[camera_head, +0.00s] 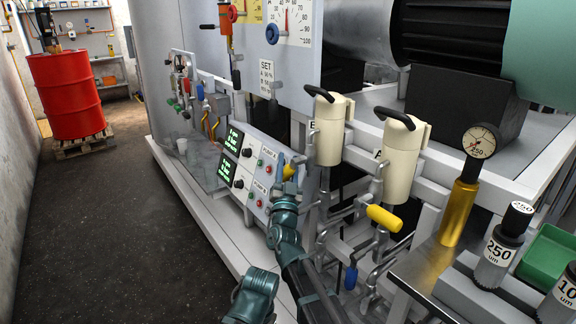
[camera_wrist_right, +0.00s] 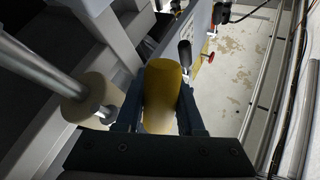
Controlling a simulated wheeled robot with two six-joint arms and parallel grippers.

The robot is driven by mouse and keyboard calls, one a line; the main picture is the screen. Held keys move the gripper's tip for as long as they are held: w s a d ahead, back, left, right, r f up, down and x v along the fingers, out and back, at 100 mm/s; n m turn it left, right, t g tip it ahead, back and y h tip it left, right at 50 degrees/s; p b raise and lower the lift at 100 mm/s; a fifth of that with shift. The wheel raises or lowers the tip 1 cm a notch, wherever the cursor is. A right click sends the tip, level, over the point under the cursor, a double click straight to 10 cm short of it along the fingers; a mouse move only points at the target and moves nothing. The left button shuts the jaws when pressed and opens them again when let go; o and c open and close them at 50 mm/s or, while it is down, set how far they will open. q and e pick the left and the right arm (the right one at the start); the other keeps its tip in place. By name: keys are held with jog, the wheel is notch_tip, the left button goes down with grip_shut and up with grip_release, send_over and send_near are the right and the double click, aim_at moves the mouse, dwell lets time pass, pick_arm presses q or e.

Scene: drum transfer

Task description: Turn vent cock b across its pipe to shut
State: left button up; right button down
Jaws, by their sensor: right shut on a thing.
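The right gripper (camera_head: 288,187) is shut on a yellow cock handle (camera_head: 289,171), below and left of the left cream canister (camera_head: 329,130). I take this handle to be vent cock b; the gripper partly hides it. In the right wrist view the yellow handle (camera_wrist_right: 164,88) fills the space between the two fingers (camera_wrist_right: 162,110). Its angle to its pipe is hard to tell. A second yellow handle (camera_head: 384,217) sticks out under the right cream canister (camera_head: 400,148), labelled A, apart from the gripper. The left gripper is not in view.
A panel with green displays (camera_head: 233,140) stands just left of the gripper. Grey pipes and a blue handle (camera_head: 351,277) are right of my arm. A gauge on a brass post (camera_head: 460,210) stands at right. A red drum (camera_head: 66,95) is on a pallet; the floor (camera_head: 130,210) is clear.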

jog(key=c, duration=0.5)
grip_release()
